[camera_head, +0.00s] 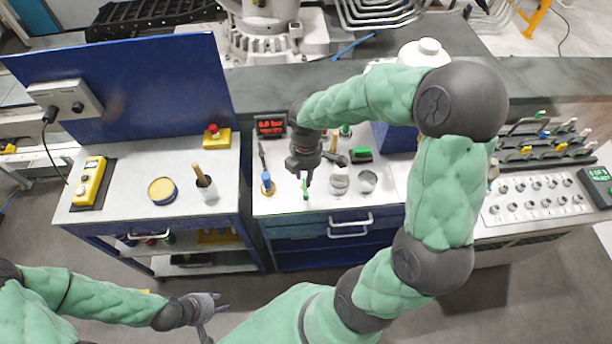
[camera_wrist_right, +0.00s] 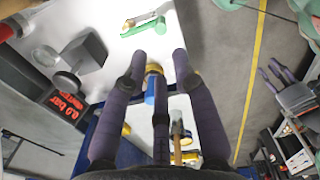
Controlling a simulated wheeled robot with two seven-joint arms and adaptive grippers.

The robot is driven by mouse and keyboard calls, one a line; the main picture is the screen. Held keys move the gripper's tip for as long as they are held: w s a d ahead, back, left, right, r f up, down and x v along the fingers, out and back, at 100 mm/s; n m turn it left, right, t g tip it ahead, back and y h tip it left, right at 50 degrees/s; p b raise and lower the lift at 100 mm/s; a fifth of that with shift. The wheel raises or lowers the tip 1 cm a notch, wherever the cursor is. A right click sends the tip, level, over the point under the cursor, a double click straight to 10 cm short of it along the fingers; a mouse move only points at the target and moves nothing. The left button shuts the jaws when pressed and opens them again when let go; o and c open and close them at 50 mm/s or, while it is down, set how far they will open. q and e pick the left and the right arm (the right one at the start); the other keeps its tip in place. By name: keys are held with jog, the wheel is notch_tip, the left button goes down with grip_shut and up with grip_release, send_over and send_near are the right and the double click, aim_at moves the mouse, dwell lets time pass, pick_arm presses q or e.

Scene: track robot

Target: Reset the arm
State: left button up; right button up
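My right arm reaches in from the right, and my right gripper (camera_head: 312,172) hangs over the middle worktop (camera_head: 275,204). Its dark fingers are spread, and nothing shows clamped between them in the right wrist view (camera_wrist_right: 152,75). A blue and yellow item (camera_head: 267,182) stands just left of it; it shows beyond the fingers in the right wrist view (camera_wrist_right: 150,90). A thin green item (camera_head: 305,190) is right by a fingertip; I cannot tell whether they touch. My left gripper (camera_head: 213,314) is low over the floor, fingers apart and empty, clear of the benches.
The left bench holds a yellow control box (camera_head: 90,181), a yellow-topped tin (camera_head: 162,190), a cup with a wooden-handled tool (camera_head: 206,188) and a red button box (camera_head: 215,136). A red-digit display (camera_head: 270,126) stands behind my right gripper. A knob panel (camera_head: 535,199) is at right.

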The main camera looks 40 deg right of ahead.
dwell(0.4)
jog(key=s+a+f+m+y+b, duration=0.1)
jog(key=a+f+m, duration=0.4)
jog(key=f, duration=0.5)
jog(key=s+a+f+m+y+b, duration=0.1)
jog(key=s+a+f+m+b, duration=0.3)
jog(key=f, duration=0.7)
jog(key=s+a+f+m+y+b, duration=0.2)
jog(key=a+f+m, duration=0.5)
jog(key=a+f, duration=0.4)
jog(key=shift+s+a+f+m+b, duration=0.25)
jog(key=shift+s+a+m+b, duration=0.05)
jog(key=shift+s, duration=0.55)
